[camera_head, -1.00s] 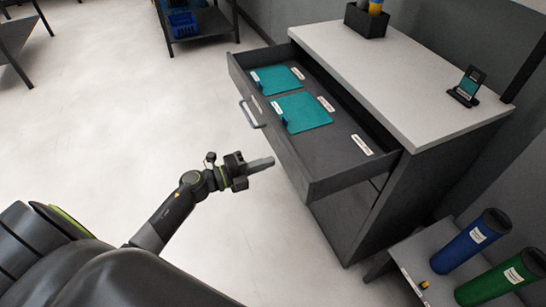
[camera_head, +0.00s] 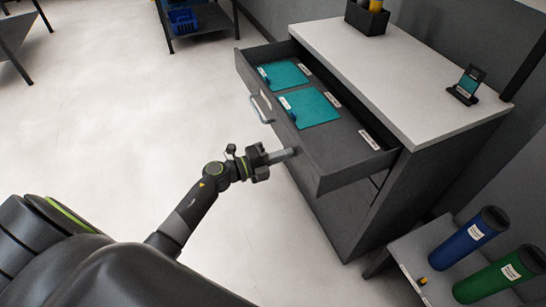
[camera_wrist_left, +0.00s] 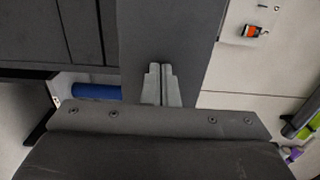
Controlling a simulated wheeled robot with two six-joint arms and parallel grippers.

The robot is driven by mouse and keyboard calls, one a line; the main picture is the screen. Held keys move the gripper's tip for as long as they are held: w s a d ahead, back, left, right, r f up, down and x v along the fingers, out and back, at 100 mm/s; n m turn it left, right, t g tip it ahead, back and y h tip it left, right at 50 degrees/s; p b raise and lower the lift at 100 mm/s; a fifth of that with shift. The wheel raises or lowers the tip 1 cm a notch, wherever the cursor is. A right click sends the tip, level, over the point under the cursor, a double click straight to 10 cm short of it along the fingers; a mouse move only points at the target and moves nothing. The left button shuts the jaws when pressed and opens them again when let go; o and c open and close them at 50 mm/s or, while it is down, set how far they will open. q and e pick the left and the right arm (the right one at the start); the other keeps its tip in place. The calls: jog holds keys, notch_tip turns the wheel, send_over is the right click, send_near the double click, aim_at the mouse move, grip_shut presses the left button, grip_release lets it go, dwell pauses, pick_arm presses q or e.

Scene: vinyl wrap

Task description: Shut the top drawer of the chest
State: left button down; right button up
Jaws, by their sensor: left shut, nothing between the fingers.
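The chest (camera_head: 385,190) is dark grey with a pale top. Its top drawer (camera_head: 345,175) is partly pulled out and holds teal pieces and white labels. The drawer's bar handle (camera_head: 260,107) is on its front, to the left of my gripper. My left gripper (camera_head: 292,152) is shut and empty, its fingertips at the drawer front's right half, seemingly touching it. In the left wrist view, the closed fingers (camera_wrist_left: 160,72) point at a dark grey panel (camera_wrist_left: 165,30), which looks like the drawer front. The handle does not show there. My right gripper is out of view.
A low stand with a blue tube (camera_head: 468,240) and a green tube (camera_head: 500,275) is at the lower right. A black holder (camera_head: 367,17) and a small upright display (camera_head: 467,85) stand on the chest. The floor left of the chest is clear.

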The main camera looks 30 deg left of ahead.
pick_arm(q)
jog(key=b, duration=0.1)
send_near(357, 139)
jog(key=s+a+r, duration=0.1)
jog(key=r, duration=0.1)
jog(key=s+a+r, duration=0.1)
jog(key=s+r, duration=0.1)
jog(key=shift+a, duration=0.15)
jog(key=b+x, duration=0.5)
jog(key=x, duration=0.7)
jog(key=shift+w+f, duration=0.15)
jog(key=shift+w, duration=0.1)
jog(key=shift+w+d+b, duration=0.35)
jog(key=shift+w+d, duration=0.1)
jog(key=shift+r, duration=0.4)
jog(key=shift+r, duration=0.15)
jog(key=shift+a, duration=0.1)
